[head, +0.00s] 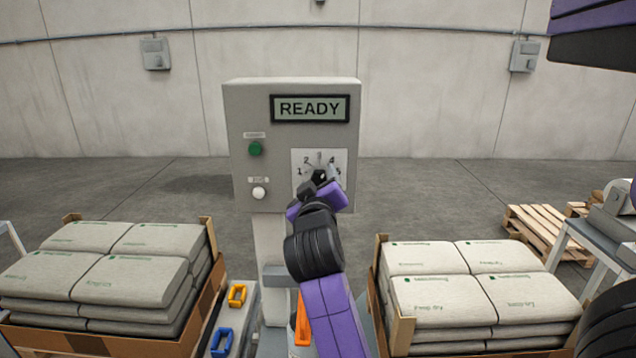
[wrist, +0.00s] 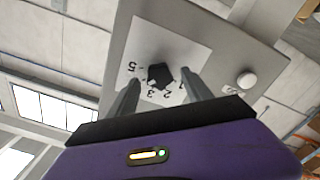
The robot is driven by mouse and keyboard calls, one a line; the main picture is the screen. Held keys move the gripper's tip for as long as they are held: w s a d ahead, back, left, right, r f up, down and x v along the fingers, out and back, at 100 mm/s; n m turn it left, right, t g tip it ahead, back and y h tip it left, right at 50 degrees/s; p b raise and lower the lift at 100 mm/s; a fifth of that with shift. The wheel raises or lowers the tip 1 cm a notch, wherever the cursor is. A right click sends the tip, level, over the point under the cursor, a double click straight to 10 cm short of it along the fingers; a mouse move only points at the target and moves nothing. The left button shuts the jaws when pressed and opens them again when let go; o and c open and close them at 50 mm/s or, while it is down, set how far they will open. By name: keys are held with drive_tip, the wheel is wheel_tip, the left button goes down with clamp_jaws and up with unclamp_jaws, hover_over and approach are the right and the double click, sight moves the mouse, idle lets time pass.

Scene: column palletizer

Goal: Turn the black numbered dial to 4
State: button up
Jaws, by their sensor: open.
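The black dial (wrist: 160,76) sits on a white numbered plate (wrist: 190,45) on the grey control box (head: 240,110). In the wrist view the plate appears upside down, with 5, 3, 2 and 1 readable around the dial.
The box carries a READY display (head: 310,108), a green button (head: 255,149) and a white button (head: 259,193), which lies left of the dial. Stacked sacks stand on pallets at left (head: 130,265) and right (head: 480,285). Blue and yellow items lie below the box.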

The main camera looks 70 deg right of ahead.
drive_tip(key=b+v, duration=0.1)
drive_tip(key=v, duration=0.6)
drive_tip(key=shift+s+a, duration=0.15)
drive_tip(key=shift+a, duration=0.05)
idle(0.3)
